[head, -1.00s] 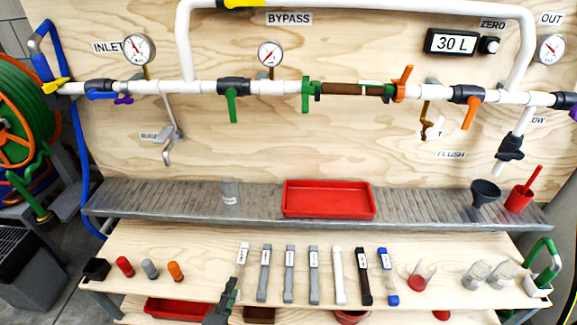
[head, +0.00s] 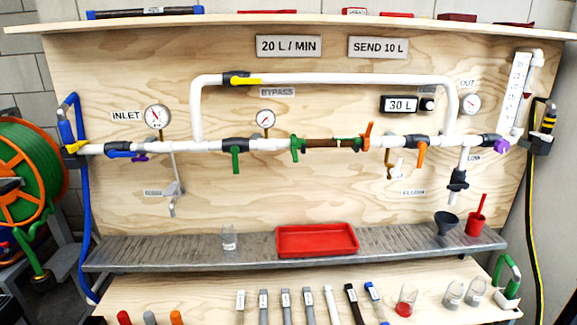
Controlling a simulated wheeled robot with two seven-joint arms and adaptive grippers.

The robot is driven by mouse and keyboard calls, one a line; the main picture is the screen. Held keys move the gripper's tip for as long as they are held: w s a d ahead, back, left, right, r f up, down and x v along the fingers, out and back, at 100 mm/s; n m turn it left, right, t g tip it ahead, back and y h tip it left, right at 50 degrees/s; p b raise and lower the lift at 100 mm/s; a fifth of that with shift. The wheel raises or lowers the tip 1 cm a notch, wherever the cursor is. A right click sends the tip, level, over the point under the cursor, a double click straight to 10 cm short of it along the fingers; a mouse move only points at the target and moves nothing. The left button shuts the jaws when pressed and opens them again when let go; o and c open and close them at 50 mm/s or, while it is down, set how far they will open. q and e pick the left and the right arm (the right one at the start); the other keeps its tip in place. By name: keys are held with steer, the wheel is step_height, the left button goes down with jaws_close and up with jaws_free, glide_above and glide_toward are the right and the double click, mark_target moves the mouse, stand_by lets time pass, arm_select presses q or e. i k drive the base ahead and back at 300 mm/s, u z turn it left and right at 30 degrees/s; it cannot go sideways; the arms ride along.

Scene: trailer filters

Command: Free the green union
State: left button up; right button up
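The green union (head: 297,147) sits on the main pipe at the left end of the brown filter cartridge (head: 330,143). Its green handle stands across the pipe. An orange union (head: 367,137) is at the cartridge's right end. The cartridge is still in line between the two unions. A green-handled valve (head: 236,155) hangs below the pipe to the left, and an orange-handled valve (head: 421,152) is to the right. The bypass valve (head: 240,80) has a yellow handle lying along the upper pipe. Neither of my grippers shows in the head view.
A red tray (head: 317,240) and a clear jar (head: 229,238) stand on the grey shelf (head: 180,250) under the pipe. A funnel (head: 446,222) and red cup (head: 476,222) stand at its right. A green hose reel (head: 25,170) is at far left.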

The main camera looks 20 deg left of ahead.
mark_target(295, 144)
steer(key=z, duration=0.5)
steer(key=i, duration=0.55)
steer(key=z, duration=0.5)
steer(key=i, duration=0.8)
steer(key=u, duration=0.7)
steer(key=i, duration=0.75)
steer(key=u, duration=0.7)
